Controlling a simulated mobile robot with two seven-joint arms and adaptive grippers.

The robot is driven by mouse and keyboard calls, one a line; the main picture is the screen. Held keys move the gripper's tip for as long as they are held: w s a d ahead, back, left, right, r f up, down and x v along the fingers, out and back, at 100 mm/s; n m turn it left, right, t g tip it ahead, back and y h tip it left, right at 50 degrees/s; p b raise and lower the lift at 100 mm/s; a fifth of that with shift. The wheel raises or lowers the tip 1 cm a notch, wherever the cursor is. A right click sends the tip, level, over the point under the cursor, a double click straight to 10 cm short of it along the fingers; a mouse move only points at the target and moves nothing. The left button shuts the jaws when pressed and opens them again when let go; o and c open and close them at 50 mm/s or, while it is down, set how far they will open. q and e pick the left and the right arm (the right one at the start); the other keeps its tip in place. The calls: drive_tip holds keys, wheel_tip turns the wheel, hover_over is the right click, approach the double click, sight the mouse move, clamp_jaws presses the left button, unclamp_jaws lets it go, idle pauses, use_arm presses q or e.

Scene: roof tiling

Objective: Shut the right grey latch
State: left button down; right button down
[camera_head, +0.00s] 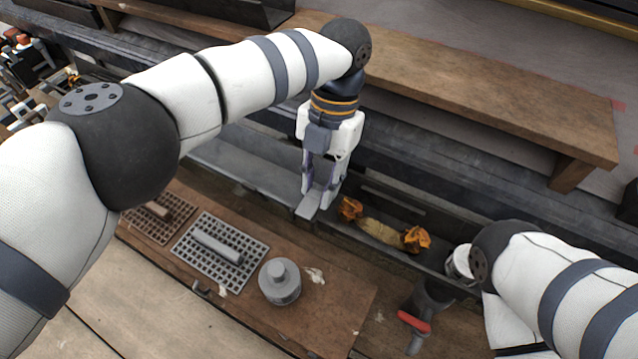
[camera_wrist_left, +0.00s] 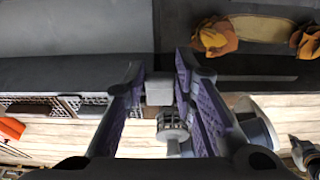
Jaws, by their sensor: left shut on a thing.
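The right grey latch (camera_head: 308,209) is a small grey block at the front edge of a dark metal channel in the head view. In the left wrist view the grey latch (camera_wrist_left: 159,91) sits between the two fingers. My left gripper (camera_head: 318,196) points down at the channel and is shut on the latch; its purple-lined fingers (camera_wrist_left: 158,80) flank it in the wrist view. The fingers partly hide the latch in the head view, so its exact angle is hard to tell.
A channel right of the latch holds a tan roll with orange crumpled ends (camera_head: 385,232). A wooden plank (camera_head: 480,95) lies behind.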

idle(0.3)
use_arm(q)
drive_tip(key=c, duration=1.3)
unclamp_jaws()
drive_tip(key=shift+a, duration=0.1)
wheel_tip(320, 180, up, 10)
